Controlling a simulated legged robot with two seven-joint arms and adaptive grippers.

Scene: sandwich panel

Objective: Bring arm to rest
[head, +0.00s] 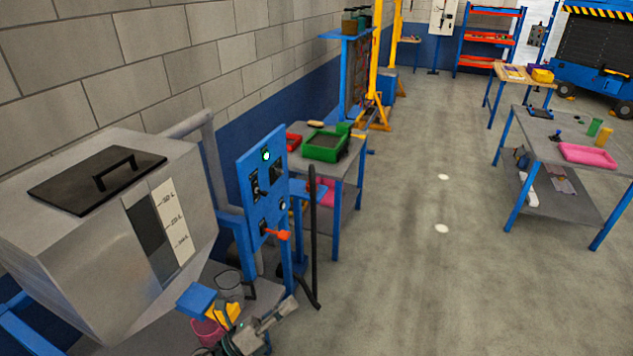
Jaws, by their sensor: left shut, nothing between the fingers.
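My left gripper (284,309) shows at the bottom of the head view, left of centre. It is shut and holds nothing. It is low in front of the blue control panel (262,188), below the panel's orange-red handle (278,235), and apart from it. The panel carries a lit green lamp (266,155) and black switches. My right gripper is not in view.
A grey hopper tank (85,255) with a black lid stands at left. A grey bucket (229,284) and a pink bucket (207,331) sit near my gripper. A table with a green tray (325,147) stands beyond the panel. The floor (420,270) to the right is clear.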

